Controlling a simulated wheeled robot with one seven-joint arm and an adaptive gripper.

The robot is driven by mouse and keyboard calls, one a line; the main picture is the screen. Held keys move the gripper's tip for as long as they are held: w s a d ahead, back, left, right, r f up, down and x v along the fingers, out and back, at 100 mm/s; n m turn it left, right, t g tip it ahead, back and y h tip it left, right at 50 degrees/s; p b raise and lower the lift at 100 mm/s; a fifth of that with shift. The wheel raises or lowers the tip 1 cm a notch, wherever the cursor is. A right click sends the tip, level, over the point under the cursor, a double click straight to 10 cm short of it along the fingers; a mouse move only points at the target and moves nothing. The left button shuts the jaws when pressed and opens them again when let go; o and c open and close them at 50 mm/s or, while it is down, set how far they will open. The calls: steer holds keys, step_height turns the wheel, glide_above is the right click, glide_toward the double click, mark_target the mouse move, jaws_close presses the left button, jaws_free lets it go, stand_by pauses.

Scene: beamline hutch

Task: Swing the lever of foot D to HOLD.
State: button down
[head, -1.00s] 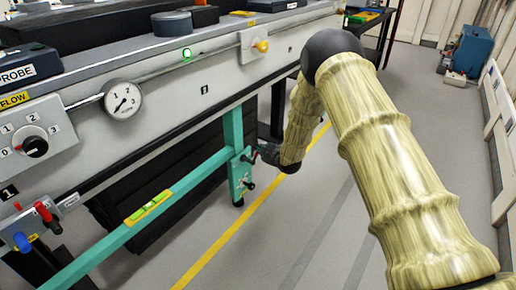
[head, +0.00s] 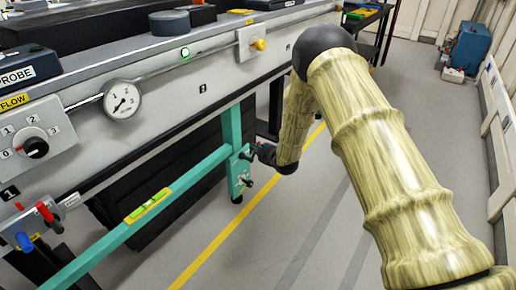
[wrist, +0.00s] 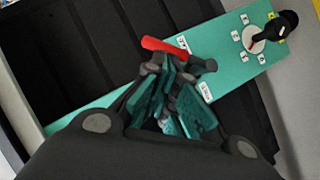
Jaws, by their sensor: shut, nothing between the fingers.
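The teal foot plate (head: 239,174) stands under the bench's far end in the head view, with small dark fittings on its face. In the wrist view the same teal plate (wrist: 232,62) runs diagonally behind my fingers. A lever with a red arm (wrist: 165,46) lies just beyond my fingertips, partly hidden by them. Small white labels (wrist: 207,92) sit beside it, too small to read. My gripper (wrist: 180,80) is shut and empty, close to the lever; I cannot tell whether they touch. In the head view my gripper (head: 263,153) is at the plate's right side.
A black knob on a white dial (wrist: 256,38) is at the plate's right end in the wrist view. A teal crossbar (head: 110,240) with a yellow spirit level (head: 148,206) runs left from the foot. The grey floor (head: 310,215) right of the foot is clear.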

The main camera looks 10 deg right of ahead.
steer(key=r+p+v, duration=0.1)
steer(key=p+v, duration=0.4)
steer(key=v, duration=0.8)
steer(key=s+d+f+m+g+h, duration=0.1)
steer(key=s+f+m+g, duration=0.15)
steer(key=s+f, duration=0.5)
steer(key=s+d+f+m+g+h, duration=0.1)
steer(key=s+f+m+g, duration=0.3)
steer(key=s, duration=0.7)
steer(key=s+d+f+m+h, duration=0.1)
steer(key=s+f+m, duration=0.1)
steer(key=s+f, duration=0.6)
steer(key=s+f+m+g+h, duration=0.15)
steer(key=s+m+g, duration=0.55)
steer(key=s, duration=2.2)
step_height(320, 180, up, 31)
steer(key=p, duration=3.1)
steer(key=shift+w, duration=0.2)
steer(key=shift+r+n, duration=0.15)
steer(key=shift+n, duration=0.1)
